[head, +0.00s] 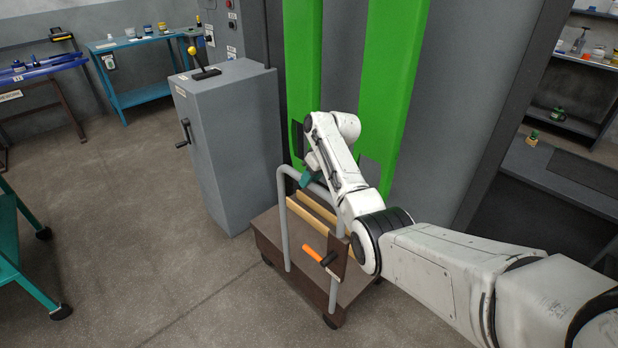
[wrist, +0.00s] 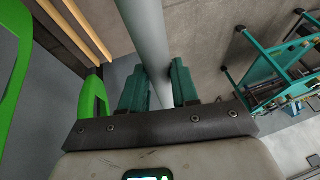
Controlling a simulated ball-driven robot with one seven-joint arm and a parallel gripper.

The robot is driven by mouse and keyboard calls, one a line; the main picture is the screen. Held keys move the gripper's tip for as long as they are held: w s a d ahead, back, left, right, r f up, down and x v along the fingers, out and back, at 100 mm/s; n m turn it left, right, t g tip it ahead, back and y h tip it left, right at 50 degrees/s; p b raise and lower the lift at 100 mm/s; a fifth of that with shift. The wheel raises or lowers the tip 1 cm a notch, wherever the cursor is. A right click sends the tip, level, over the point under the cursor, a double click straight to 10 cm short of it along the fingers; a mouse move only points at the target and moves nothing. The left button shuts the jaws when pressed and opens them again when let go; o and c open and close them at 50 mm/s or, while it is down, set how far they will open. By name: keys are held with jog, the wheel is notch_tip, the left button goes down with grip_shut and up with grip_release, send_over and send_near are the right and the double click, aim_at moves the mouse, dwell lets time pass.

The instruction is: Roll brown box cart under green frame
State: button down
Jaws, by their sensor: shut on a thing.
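The brown box cart (head: 304,278) stands on the floor, with a grey tubular push handle (head: 283,225) rising from it. Two wooden bars (head: 316,207) and an orange-handled piece (head: 313,253) show at the cart. The green frame (head: 392,80) has two tall uprights just behind the cart. My gripper (head: 308,178) is at the top of the handle, partly hidden by my arm in the head view. In the wrist view, my gripper's teal fingers (wrist: 160,88) are shut around the grey handle tube (wrist: 145,30).
A grey cabinet (head: 228,150) with a yellow-knobbed lever stands left of the frame. A teal wheeled stand (head: 15,245) is at the left edge. A dark bench (head: 560,185) and shelves are at right. The floor (head: 140,220) at left of the cart is clear.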

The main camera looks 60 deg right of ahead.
jog(key=shift+w+r, duration=0.25)
jog(key=shift+w, duration=0.05)
jog(key=c, duration=1.2)
grip_release()
jog(key=shift+d, duration=0.1)
jog(key=shift+c, duration=0.2)
jog(key=o, duration=0.4)
jog(key=shift+f, duration=0.2)
jog(key=shift+s+r, duration=0.1)
jog(key=a+v, duration=0.1)
jog(key=v, duration=0.9)
jog(key=shift+s+d+r+b, duration=0.15)
jog(key=shift+d+r+b, duration=0.1)
jog(key=shift+d+b, duration=0.25)
